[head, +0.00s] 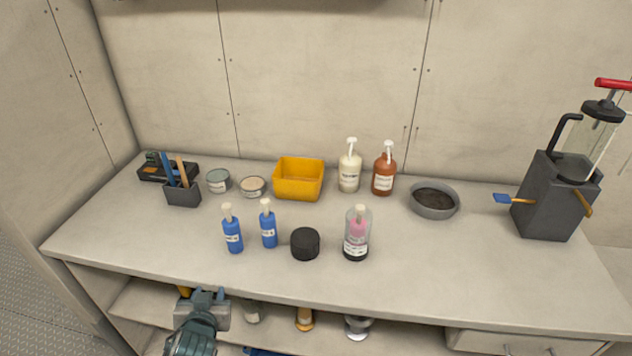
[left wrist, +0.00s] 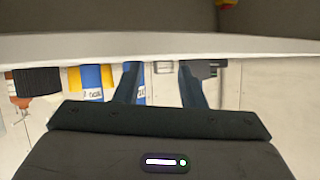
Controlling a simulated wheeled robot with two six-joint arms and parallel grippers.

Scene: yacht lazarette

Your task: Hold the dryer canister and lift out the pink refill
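The dryer canister (head: 356,244) stands upright on the counter in the head view, clear-walled with a dark base. The pink refill (head: 357,229) shows inside it, with a pale top at the canister's mouth. A round black cap (head: 305,244) lies to its left; the left wrist view also shows a black round thing (left wrist: 37,80), probably this cap. My left gripper (head: 208,294) is low at the counter's front edge, left of the canister and apart from it. In the left wrist view its fingers (left wrist: 160,72) are spread with nothing held. My right gripper is out of view.
Two blue bottles (head: 233,234) (head: 268,229) stand left of the cap. Behind are a yellow bin (head: 299,181), two pump bottles (head: 349,176) (head: 383,174) and a grey bowl (head: 433,202). A dark machine (head: 551,207) stands right. The counter's front strip (head: 420,290) is clear.

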